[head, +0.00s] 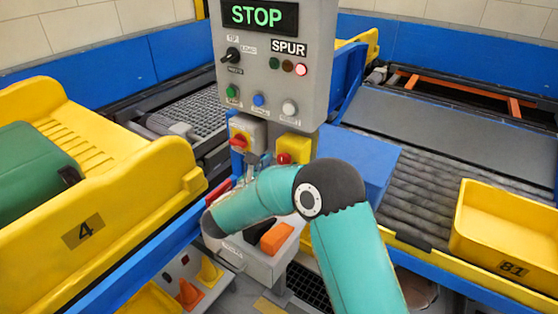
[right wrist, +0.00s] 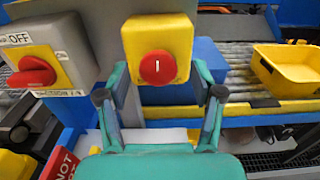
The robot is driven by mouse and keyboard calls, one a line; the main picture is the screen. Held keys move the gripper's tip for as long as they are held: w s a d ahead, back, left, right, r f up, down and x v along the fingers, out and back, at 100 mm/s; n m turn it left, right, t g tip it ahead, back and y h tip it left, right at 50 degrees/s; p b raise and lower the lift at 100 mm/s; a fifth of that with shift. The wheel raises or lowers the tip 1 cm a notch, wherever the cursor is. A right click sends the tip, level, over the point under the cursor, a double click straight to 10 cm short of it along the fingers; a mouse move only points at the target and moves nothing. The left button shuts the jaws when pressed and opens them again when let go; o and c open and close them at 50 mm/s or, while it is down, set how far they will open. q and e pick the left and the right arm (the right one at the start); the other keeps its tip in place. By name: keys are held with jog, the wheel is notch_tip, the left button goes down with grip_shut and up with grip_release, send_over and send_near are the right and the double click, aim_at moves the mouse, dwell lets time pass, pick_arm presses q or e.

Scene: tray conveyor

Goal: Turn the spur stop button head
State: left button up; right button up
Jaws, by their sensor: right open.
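The spur stop button is a round red head (right wrist: 157,68) with a short upright white mark, on a yellow box (right wrist: 160,32). In the head view the red head (head: 284,158) shows below the control panel, on its yellow box (head: 296,146). My right gripper (right wrist: 158,95) is open and empty. In the head view the right gripper (head: 259,160) is small and partly hidden by my teal arm. My left gripper is not in view.
The grey control panel (head: 318,75) with a STOP display stands above. A red rotary switch (right wrist: 32,72) on a yellow plate is left of the button. An open tray (head: 250,262) holds an orange block (head: 277,238).

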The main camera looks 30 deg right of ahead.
jog(key=shift+w+d, duration=0.25)
jog(key=shift+d, duration=0.4)
